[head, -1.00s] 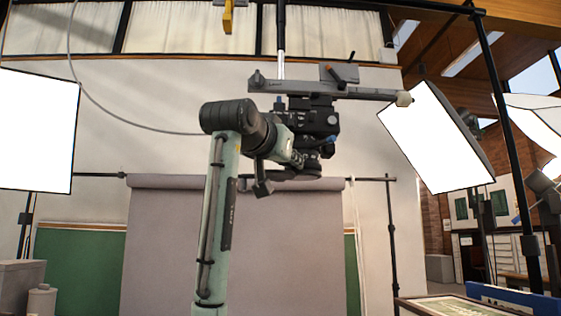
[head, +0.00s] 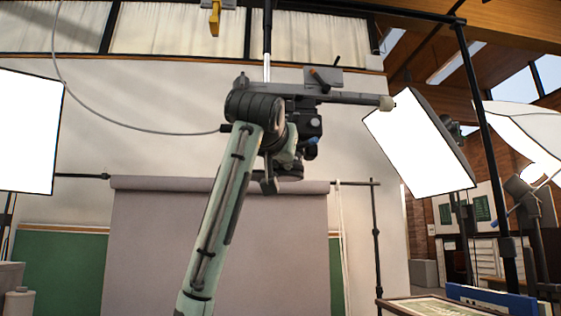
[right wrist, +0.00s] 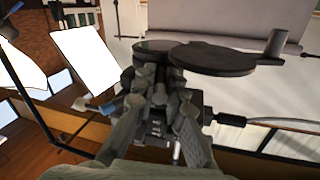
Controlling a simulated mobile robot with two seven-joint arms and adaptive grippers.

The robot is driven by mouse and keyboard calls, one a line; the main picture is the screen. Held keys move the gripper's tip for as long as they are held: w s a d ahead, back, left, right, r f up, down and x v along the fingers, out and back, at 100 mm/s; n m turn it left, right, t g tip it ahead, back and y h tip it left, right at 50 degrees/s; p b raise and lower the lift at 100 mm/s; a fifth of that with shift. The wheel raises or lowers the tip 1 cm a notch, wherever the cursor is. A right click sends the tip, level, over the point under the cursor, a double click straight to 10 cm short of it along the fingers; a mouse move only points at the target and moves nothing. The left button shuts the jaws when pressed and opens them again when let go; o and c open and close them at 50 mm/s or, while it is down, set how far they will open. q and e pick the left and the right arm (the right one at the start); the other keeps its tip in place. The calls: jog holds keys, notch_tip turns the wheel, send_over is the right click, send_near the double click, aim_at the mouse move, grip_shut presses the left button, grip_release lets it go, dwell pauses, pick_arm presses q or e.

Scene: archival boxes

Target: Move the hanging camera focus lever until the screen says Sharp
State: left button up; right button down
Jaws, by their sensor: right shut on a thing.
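The hanging camera (head: 313,126) is a dark body under a grey horizontal rail (head: 345,97). Its round dark lens end points down, and it shows as a broad disc (right wrist: 215,58) in the right wrist view. My right gripper (right wrist: 163,88) is shut beside the lens, with its fingers close together. What it grips, apparently the focus lever, is mostly hidden by the fingers. In the head view my pale green arm and dark wrist cover the camera's left side. A small panel (head: 322,77) stands on the rail; I can read no words on it. My left gripper is not in view.
A lit softbox (head: 420,140) stands close to the right of the camera, and another (head: 28,130) at far left. A black stand pole (head: 490,150) rises at right. A grey backdrop (head: 220,250) hangs behind. A framed item (head: 455,306) lies at lower right.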

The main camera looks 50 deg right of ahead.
jog(key=c, duration=1.6)
grip_release()
jog(key=shift+a, duration=0.1)
jog(key=v, duration=1.2)
